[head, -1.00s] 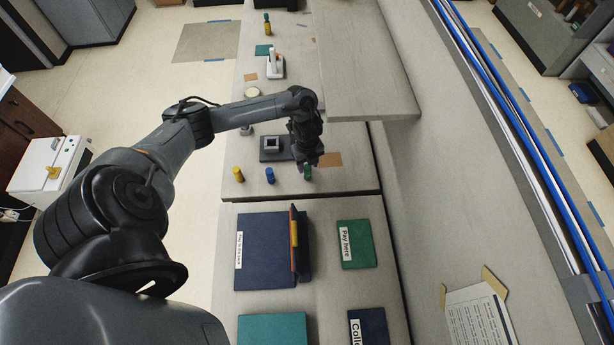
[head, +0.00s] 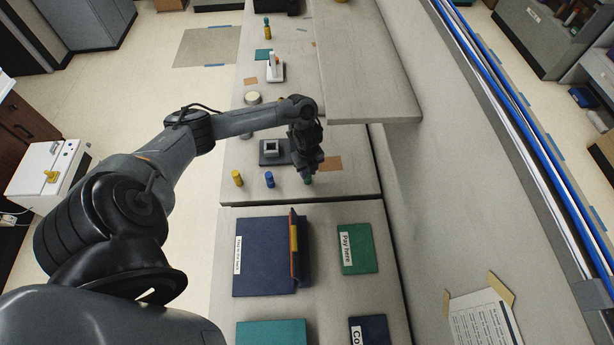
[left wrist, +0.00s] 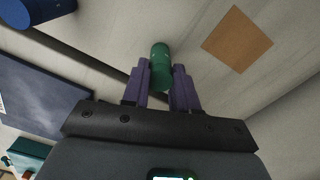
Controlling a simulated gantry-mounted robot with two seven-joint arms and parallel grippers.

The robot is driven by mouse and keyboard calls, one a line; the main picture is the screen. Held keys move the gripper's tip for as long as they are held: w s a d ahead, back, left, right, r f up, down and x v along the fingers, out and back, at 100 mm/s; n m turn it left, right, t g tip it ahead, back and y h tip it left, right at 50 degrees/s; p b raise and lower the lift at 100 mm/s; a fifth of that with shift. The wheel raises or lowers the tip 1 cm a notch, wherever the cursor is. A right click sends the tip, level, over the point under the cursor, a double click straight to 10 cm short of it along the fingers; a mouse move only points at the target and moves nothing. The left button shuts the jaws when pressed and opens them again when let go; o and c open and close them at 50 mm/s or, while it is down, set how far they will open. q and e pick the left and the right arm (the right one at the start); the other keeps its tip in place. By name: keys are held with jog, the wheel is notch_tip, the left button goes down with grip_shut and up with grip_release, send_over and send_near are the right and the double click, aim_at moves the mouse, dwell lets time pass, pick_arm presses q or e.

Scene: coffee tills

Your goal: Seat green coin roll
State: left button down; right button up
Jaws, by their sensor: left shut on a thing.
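The green coin roll (head: 308,181) is at the right end of a row of rolls on the counter, mostly hidden by my left gripper (head: 307,174) in the head view. In the left wrist view the green roll (left wrist: 160,62) sits between the purple fingertips (left wrist: 161,80), which are shut on it, with its far end sticking out beyond them. I cannot tell whether it touches the counter. A dark base with a raised grey square holder (head: 271,147) stands behind and left of the gripper. My right gripper is not in view.
A blue roll (head: 269,180) and a yellow roll (head: 237,178) stand upright to the left. A brown patch (head: 331,163) lies to the right. A raised shelf (head: 362,75) overhangs behind right. A tablet stand (head: 297,248) and a green "Pay here" sign (head: 358,249) are nearer.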

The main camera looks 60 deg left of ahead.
pick_arm(q)
jog(key=shift+r+p, duration=2.65)
jog(key=shift+r, duration=0.2)
jog(key=shift+f, duration=0.1)
